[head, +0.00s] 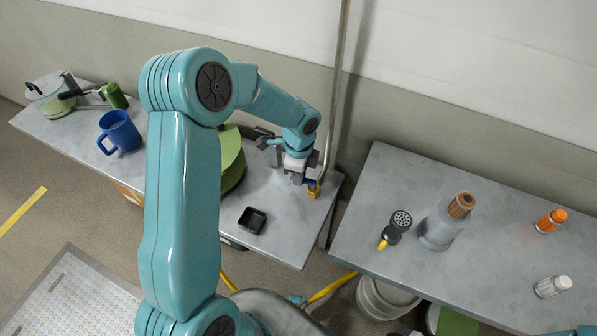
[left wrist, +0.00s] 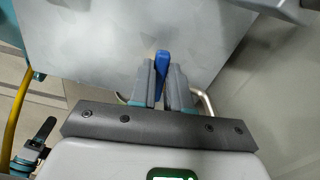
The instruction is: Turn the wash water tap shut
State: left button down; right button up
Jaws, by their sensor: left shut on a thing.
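The wash water tap (head: 313,192) is a small brass body at the lower end of a thin metal pipe (head: 340,80), near the right end of the left table. Its blue handle (head: 310,181) shows beside my left gripper (head: 304,179). In the left wrist view, my left gripper (left wrist: 163,80) is shut on the blue handle (left wrist: 162,60), which sticks out between the two grey fingers. The tap's body is mostly hidden there behind the fingers. My right gripper is not in view.
The left table holds a black square dish (head: 252,220), a green round container (head: 232,160), a blue mug (head: 119,132) and a pot (head: 50,97). The right table (head: 375,190) holds a grey vessel (head: 438,230) and small bottles. A gap separates the tables.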

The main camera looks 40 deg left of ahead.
pick_arm(q)
jog(key=shift+w+m+p, duration=0.35)
jog(key=shift+m+p, duration=0.05)
jog(key=shift+m, duration=0.5)
jog(key=c, duration=1.1)
grip_release()
notch_tip(320, 180, up, 16)
jog(key=shift+r+p, duration=0.2)
jog(key=shift+p, duration=0.85)
